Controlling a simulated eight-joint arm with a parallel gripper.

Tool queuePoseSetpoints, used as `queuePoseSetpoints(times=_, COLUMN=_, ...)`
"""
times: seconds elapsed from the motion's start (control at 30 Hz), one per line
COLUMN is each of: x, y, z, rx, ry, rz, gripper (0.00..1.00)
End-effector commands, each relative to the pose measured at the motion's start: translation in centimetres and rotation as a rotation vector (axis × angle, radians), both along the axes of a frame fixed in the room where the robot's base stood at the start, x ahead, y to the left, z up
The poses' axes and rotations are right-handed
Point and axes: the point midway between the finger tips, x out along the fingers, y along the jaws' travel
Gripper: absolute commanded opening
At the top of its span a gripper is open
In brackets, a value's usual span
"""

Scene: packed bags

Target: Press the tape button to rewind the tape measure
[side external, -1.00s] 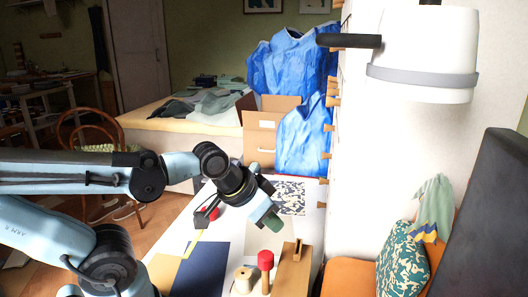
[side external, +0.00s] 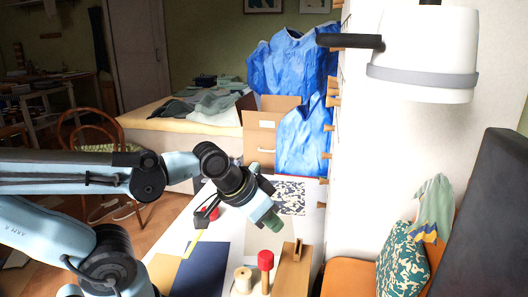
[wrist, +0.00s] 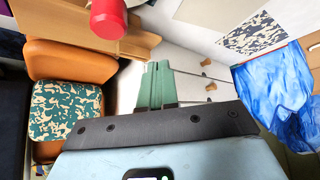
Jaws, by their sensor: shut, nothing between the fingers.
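The tape measure (side external: 205,217) lies on the table in the side external view, a dark body with a red part on its right side and a yellow tape (side external: 193,243) running out toward the front. My wrist partly overlaps it in the picture. A separate button cannot be made out. My gripper (side external: 275,224) has green fingers and hangs to the right of the tape measure, apart from it, pointing down. In the wrist view the green fingers (wrist: 156,86) are together with nothing between them. The tape measure is not visible in the wrist view.
A red-topped peg (side external: 265,261), a thread spool (side external: 243,279) and a slotted wooden block (side external: 291,272) stand close in front of my gripper. A dark blue sheet (side external: 203,272) lies to the left. The white wall (side external: 352,170) and blue bags (side external: 305,135) are beyond.

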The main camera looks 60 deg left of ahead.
Motion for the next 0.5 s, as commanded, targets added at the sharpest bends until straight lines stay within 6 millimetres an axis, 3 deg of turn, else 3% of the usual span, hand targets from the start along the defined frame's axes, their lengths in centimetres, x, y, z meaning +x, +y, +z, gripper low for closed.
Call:
queuePoseSetpoints(times=0.23, x=0.8, y=2.4, z=0.0, rx=-0.048, ry=-0.003, rz=0.106, gripper=0.00)
queuePoseSetpoints(times=0.5, x=1.9, y=9.5, z=0.0, rx=-0.185, ry=-0.040, rz=0.390, gripper=0.00)
